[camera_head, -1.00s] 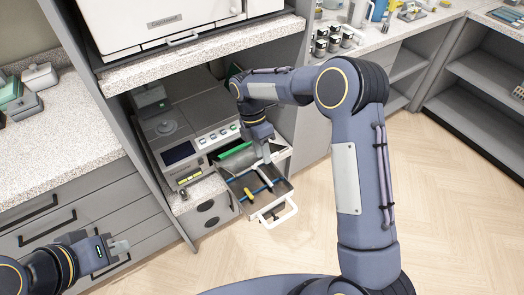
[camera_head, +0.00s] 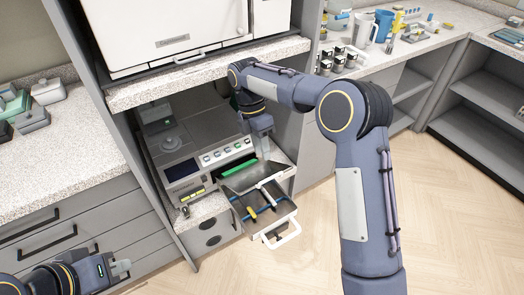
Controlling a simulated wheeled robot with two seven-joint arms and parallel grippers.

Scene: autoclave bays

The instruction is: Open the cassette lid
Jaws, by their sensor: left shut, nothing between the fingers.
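The cassette (camera_head: 290,222) is a grey open-topped tray with a white front handle (camera_head: 283,237), pulled out at the front of the grey machine. Blue and yellow parts show inside it. A grey panel (camera_head: 252,178), which looks like its lid, stands tilted at the back of the tray, so the inside is exposed. My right gripper (camera_head: 263,154) points down just above and behind the panel's upper edge. I cannot tell whether it touches the panel or how far its fingers are apart. My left gripper (camera_head: 122,268) is shut and empty at the lower left, away from the cassette.
The machine (camera_head: 190,148) sits in a bay under a speckled shelf (camera_head: 205,72) bearing a white autoclave (camera_head: 165,35). A bay wall stands close left. Dark jars (camera_head: 338,60) and jugs (camera_head: 365,28) stand on the right counter. The floor at right is clear.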

